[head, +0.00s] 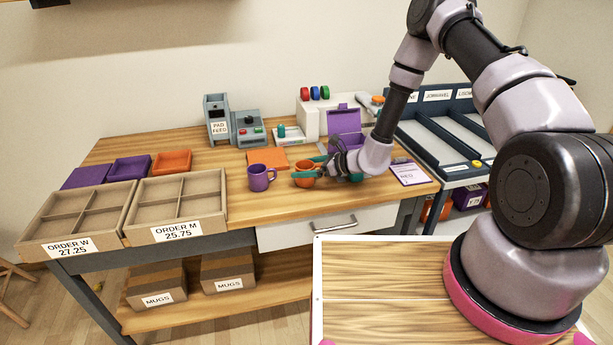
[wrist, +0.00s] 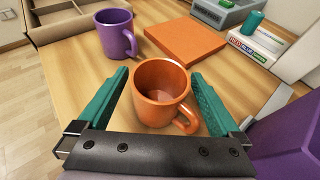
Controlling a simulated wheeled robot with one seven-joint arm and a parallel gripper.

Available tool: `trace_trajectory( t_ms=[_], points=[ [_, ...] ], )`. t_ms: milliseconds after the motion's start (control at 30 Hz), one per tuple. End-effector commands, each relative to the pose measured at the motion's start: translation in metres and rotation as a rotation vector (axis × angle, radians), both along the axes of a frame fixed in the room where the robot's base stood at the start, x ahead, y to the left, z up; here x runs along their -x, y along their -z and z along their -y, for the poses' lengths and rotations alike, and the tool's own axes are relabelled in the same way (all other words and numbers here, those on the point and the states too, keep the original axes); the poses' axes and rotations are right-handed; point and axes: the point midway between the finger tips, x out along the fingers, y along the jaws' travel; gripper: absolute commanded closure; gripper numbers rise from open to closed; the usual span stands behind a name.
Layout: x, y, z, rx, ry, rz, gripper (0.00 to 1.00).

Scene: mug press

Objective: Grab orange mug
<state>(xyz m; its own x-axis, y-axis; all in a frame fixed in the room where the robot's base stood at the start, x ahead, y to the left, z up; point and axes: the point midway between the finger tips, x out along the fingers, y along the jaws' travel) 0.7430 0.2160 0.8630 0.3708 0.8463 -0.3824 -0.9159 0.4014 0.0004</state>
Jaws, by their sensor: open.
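The orange mug (wrist: 158,105) stands upright on the wooden table between the two teal fingers of my gripper (wrist: 165,98) in the wrist view. Its handle points to the lower right, close to the right finger. Both fingers are apart, and a gap shows on the left side of the mug. In the head view the orange mug (head: 303,178) is partly hidden by my gripper (head: 312,171), which reaches in from the right.
A purple mug (wrist: 116,35) stands to the left of the orange mug. A flat orange pad (wrist: 185,40) lies behind.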

Motion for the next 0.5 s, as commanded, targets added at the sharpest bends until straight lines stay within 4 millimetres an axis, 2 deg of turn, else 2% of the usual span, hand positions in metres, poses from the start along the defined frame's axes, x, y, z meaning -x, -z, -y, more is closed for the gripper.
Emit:
trace_trajectory(
  t_ms=[33,167,200,267,500],
  points=[
    [0.0000,-0.0001,0.0002,0.000,0.000,0.000,0.04],
    [0.0001,-0.0002,0.0004,0.000,0.000,0.000,0.54],
    [-0.0001,-0.0002,0.0004,0.000,0.000,0.000,0.69],
    [-0.0001,-0.0002,0.0004,0.000,0.000,0.000,0.89],
    [-0.0002,-0.0015,0.0003,-0.001,0.000,0.001,0.89]
  ],
)
